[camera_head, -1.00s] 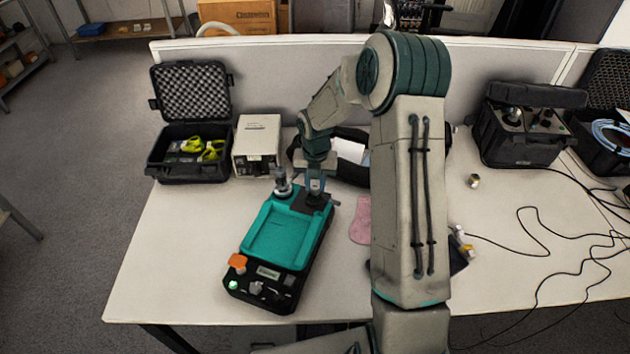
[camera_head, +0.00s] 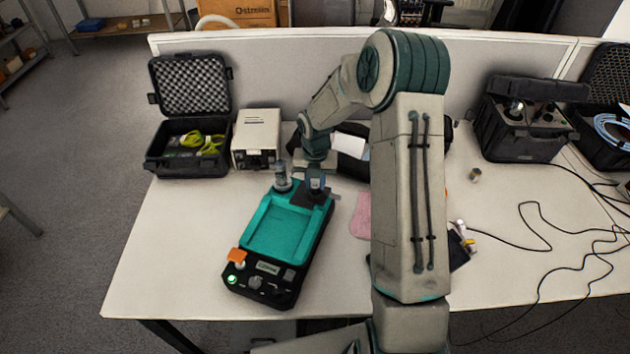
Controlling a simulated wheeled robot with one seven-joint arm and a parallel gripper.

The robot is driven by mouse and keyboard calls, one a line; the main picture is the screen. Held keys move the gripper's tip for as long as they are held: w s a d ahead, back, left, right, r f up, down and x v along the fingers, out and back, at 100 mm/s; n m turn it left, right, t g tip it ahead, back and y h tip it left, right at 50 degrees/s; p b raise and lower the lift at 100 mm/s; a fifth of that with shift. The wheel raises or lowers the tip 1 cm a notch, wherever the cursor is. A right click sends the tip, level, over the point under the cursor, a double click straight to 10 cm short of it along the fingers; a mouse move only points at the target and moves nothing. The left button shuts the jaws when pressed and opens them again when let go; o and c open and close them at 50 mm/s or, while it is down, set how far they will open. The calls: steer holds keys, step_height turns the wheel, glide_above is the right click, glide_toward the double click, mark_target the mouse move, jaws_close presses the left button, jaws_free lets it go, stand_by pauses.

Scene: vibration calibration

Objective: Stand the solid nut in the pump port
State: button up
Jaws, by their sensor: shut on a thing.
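The pump unit, a black box with a teal tray (camera_head: 281,232) on top, stands on the table left of my arm. A grey upright cylinder (camera_head: 283,180) stands at its far end. My gripper (camera_head: 316,192) points down over the dark far right corner of the unit, right beside that cylinder. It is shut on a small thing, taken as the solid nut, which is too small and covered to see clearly. The pump port is not clear under the fingers. I cannot tell whether the held thing touches the port.
A small brass-coloured nut-like piece (camera_head: 475,175) stands on the table right of my arm. A beige instrument box (camera_head: 256,138) and an open black case (camera_head: 187,150) stand behind the unit. A pink cloth (camera_head: 361,216) lies to its right. Cables cross the right side.

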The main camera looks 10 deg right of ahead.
steer(key=shift+f, duration=0.1)
stand_by(0.3)
steer(key=o, duration=1.1)
